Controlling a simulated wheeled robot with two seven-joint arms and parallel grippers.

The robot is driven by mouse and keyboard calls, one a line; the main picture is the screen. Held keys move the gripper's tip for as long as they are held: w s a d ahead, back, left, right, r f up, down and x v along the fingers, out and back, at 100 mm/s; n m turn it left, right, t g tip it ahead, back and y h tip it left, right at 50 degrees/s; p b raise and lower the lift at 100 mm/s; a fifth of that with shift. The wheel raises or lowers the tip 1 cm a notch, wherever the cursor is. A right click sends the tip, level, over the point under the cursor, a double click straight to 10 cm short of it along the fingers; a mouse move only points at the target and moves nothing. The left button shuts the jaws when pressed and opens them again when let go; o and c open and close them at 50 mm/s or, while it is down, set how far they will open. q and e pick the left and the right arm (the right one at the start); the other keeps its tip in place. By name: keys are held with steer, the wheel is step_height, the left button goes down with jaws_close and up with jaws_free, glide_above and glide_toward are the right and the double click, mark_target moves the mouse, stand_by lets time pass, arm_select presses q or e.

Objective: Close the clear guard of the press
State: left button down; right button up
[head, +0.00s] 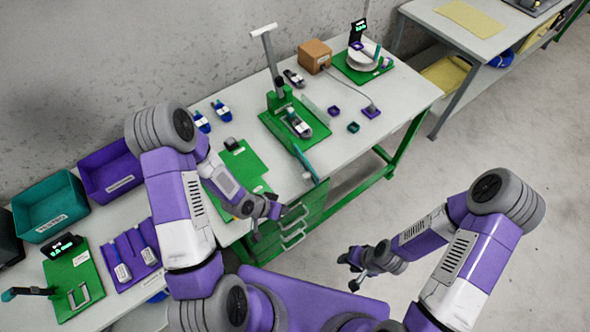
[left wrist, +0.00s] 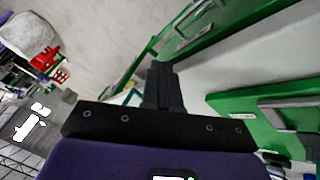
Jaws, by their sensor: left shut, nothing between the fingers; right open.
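The green press (head: 278,98) stands on the table, with a pale T-shaped lever at its top and a grey part on its green base plate. A faint clear panel, seemingly the guard (head: 313,108), shows beside the press; its exact angle is hard to tell. My left gripper (head: 282,211) is shut and empty in front of the table edge, near the drawers and apart from the press. Its shut fingers fill the middle of the left wrist view (left wrist: 164,88). My right gripper (head: 354,262) is open over the floor.
Green drawers (head: 292,225) with pale handles hang under the table front. Purple (head: 110,172) and teal (head: 50,205) bins stand at the left. A cardboard box (head: 314,56) and small purple and teal trays lie behind and right of the press. Floor at right is clear.

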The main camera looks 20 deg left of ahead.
arm_select(q)
steer(key=w+a+r+m, duration=0.1)
steer(key=a+r, duration=0.1)
steer(key=w+a+r+m+t, duration=0.1)
steer(key=w+r+m, duration=0.1)
steer(key=shift+w+a+r+t+h, duration=0.2)
steer(key=shift+a+t+h, duration=0.1)
steer(key=shift+a+h, duration=0.1)
step_height(320, 180, up, 4)
steer(key=a+m+h, duration=0.1)
steer(key=a+m, duration=0.2)
steer(key=m, duration=0.1)
steer(key=b+x, duration=0.3)
steer(key=x, duration=0.6)
steer(key=shift+w+b, duration=0.3)
steer(key=shift+b, duration=0.05)
steer(key=w+d, duration=0.2)
steer(key=shift+w+d+f, duration=0.1)
steer(key=shift+w+d, duration=0.45)
steer(key=shift+d, duration=0.05)
